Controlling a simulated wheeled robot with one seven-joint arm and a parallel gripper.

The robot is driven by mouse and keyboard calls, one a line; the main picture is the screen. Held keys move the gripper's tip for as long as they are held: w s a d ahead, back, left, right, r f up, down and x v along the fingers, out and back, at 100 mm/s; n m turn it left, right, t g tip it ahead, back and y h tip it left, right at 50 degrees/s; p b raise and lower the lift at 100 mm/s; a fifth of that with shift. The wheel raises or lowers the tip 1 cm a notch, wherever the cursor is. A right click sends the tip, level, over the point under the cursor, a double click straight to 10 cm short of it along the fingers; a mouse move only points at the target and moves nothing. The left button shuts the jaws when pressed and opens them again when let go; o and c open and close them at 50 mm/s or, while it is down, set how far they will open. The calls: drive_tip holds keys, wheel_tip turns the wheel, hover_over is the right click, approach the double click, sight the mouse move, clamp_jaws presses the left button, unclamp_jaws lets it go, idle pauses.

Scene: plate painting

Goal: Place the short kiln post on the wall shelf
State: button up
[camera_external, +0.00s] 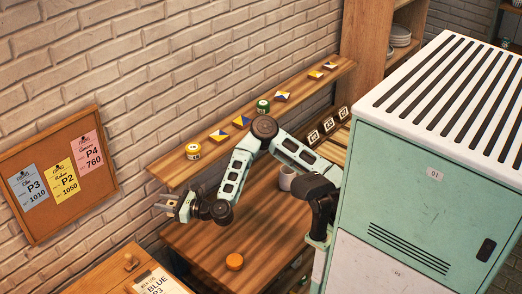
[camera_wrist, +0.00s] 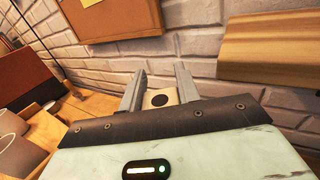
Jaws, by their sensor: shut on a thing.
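My gripper (camera_external: 170,205) is left of and a little below the left end of the wooden wall shelf (camera_external: 176,175), in front of the brick wall. In the wrist view my gripper (camera_wrist: 160,82) is shut on a small beige block with a dark round hole, the short kiln post (camera_wrist: 149,102). The post sits between the two fingers, with its end facing the camera. The wall shelf (camera_wrist: 270,42) shows at the upper right of the wrist view, apart from the post.
The shelf holds a yellow jar (camera_external: 193,151), a green jar (camera_external: 263,106) and several patterned tiles (camera_external: 242,121). A cork board (camera_external: 40,223) hangs at left.

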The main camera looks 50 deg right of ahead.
drive_tip(key=s+d+r+m+t+h+p, duration=0.1)
drive_tip(key=s+d+r+m+h+p, duration=0.25)
drive_tip(key=d+r, duration=0.3)
drive_tip(key=s+d+r+m+t+h+p, duration=0.1)
drive_tip(key=s+d+r+m+h+p, duration=0.15)
drive_tip(key=d+r+h, duration=0.45)
drive_tip(key=w+p, duration=0.3)
drive_tip(key=w, duration=0.3)
drive_tip(key=w+r+y+p, duration=0.1)
drive_tip(key=w+p, duration=0.3)
drive_tip(key=w, duration=0.2)
drive_tip(key=w+a+y+p, duration=0.1)
drive_tip(key=w+p, duration=0.2)
drive_tip(key=w, duration=0.4)
drive_tip(key=shift+r, duration=0.35)
drive_tip(key=shift+w+a+f+p, duration=0.1)
drive_tip(key=shift+w+f+p, duration=0.1)
drive_tip(key=shift+f+p, duration=0.8)
wheel_tip(320, 180, down, 4)
drive_tip(key=p, duration=0.2)
drive_tip(key=shift+f+p, duration=0.25)
drive_tip(key=shift+p, duration=0.1)
drive_tip(key=shift+w+f, duration=0.2)
drive_tip(key=shift+f, duration=0.3)
